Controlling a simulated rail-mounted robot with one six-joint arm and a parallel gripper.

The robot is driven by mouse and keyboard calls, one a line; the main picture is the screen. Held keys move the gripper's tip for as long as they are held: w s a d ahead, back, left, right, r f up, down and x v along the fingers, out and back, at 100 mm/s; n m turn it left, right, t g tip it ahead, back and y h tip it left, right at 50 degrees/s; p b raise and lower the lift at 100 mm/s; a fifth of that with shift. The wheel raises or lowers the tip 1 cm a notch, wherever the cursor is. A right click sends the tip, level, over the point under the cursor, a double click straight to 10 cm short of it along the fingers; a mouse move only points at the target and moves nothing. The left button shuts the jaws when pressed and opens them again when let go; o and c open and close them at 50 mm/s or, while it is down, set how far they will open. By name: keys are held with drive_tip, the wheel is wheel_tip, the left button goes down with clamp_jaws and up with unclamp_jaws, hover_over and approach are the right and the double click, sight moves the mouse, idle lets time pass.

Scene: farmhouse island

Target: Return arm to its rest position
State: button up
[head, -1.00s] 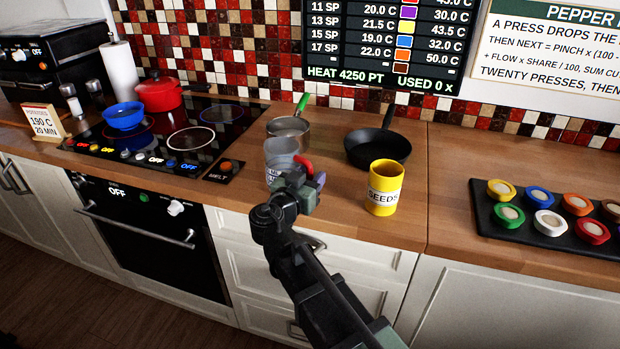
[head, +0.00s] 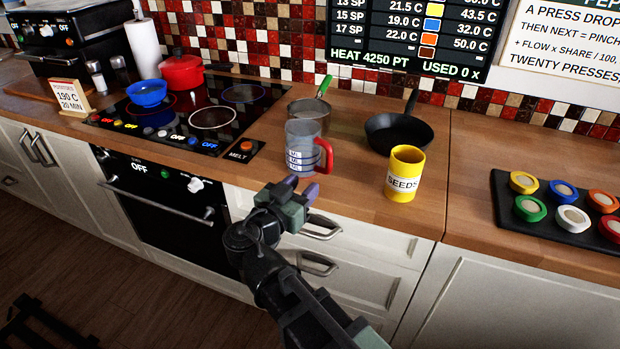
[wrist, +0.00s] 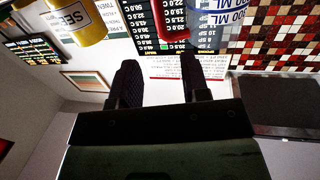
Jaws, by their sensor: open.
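My gripper (head: 301,190) is in front of the counter edge in the head view, below and apart from the measuring jug. In the wrist view my gripper (wrist: 158,80) shows two dark fingers spread apart with nothing between them. The clear measuring jug (head: 300,145) with a red handle stands upright on the wooden counter. The jug also shows at the top of the wrist view (wrist: 212,22), with its red handle beyond the fingers. A yellow SEEDS canister (head: 404,172) stands to the right of the jug and shows at the wrist view's top left (wrist: 75,20).
A saucepan (head: 309,115) and a black frying pan (head: 397,134) stand behind the jug. The cooktop (head: 195,115) with a blue bowl (head: 147,93) and red pot (head: 181,72) is left. A black tray (head: 556,225) of coloured round pieces is right.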

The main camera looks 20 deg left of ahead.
idle(0.3)
drive_tip(key=s+d+f+n+g+p, duration=0.1)
drive_tip(key=d+f+n+g+p, duration=0.1)
drive_tip(key=d+f+n+g, duration=0.4)
drive_tip(key=d+f+n+g+p, duration=0.15)
drive_tip(key=d+f+g, duration=0.25)
drive_tip(key=d+g, duration=0.45)
drive_tip(key=d+r+m+g+y+p, duration=0.1)
drive_tip(key=d+m+y+p, duration=0.1)
drive_tip(key=d, duration=0.9)
drive_tip(key=d+r+m+g+y+p, duration=0.2)
drive_tip(key=d+p, duration=0.3)
drive_tip(key=d, duration=0.6)
drive_tip(key=shift+s+d+r+m, duration=0.15)
drive_tip(key=shift+s+d+m, duration=0.1)
drive_tip(key=shift+d+m, duration=0.2)
